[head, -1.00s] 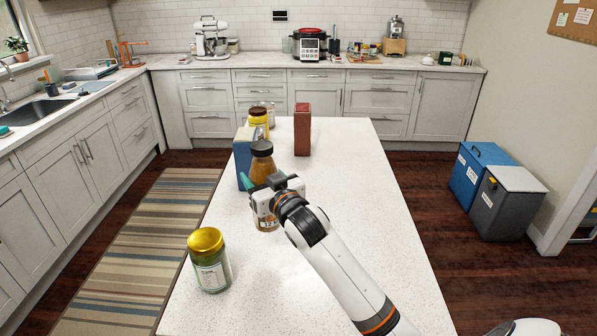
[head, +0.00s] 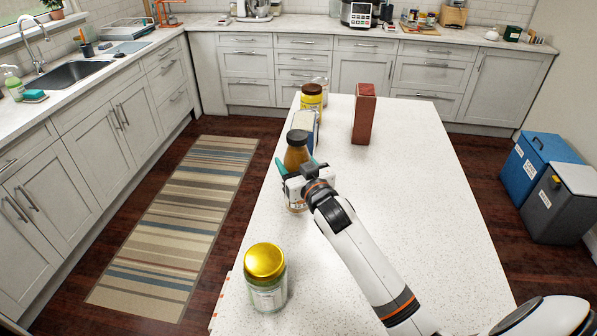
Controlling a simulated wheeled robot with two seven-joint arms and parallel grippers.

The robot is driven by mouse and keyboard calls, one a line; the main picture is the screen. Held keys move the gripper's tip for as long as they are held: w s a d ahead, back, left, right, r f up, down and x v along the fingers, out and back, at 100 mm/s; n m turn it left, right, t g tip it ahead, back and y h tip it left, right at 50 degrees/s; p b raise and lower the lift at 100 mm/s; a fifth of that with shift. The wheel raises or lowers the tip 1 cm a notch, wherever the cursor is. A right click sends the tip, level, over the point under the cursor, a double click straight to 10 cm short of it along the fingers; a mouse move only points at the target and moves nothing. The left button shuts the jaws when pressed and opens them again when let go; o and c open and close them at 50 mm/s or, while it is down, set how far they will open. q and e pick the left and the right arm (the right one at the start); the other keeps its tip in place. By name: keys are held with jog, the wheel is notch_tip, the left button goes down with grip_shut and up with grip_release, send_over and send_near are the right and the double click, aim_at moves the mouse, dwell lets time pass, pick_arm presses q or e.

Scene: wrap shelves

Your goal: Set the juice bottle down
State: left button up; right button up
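The juice bottle (head: 297,155) is orange-brown with a dark cap and looks upright near the left edge of the white island. My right gripper (head: 296,166) reaches in from the lower right, with its teal fingers on both sides of the bottle, closed around it. The gripper body hides the bottle's middle; its lower part shows just below. I cannot tell whether its base touches the counter. My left gripper is not in view.
A gold-lidded jar (head: 266,281) stands nearer on the island (head: 410,165). A blue-and-white box (head: 305,125) and a yellow brown-capped bottle (head: 312,99) stand just behind the juice bottle. A reddish-brown box (head: 364,114) stands farther right. The island's right side is clear.

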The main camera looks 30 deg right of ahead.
notch_tip(320, 180, down, 3)
jog(key=shift+f, duration=0.15)
jog(key=shift+w, duration=0.1)
jog(key=o, duration=1)
jog(key=shift+f, duration=0.25)
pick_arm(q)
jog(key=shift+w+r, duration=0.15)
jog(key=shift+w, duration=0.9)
pick_arm(e)
jog(key=o, duration=0.4)
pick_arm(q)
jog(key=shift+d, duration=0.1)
pick_arm(e)
jog(key=shift+o, duration=0.2)
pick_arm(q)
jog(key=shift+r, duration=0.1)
pick_arm(e)
jog(key=shift+r, duration=0.15)
jog(key=shift+s, duration=0.3)
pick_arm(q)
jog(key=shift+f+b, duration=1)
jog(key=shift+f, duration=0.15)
pick_arm(e)
jog(key=s, duration=1.1)
jog(key=shift+s+a, duration=0.3)
jog(key=shift+a, duration=0.05)
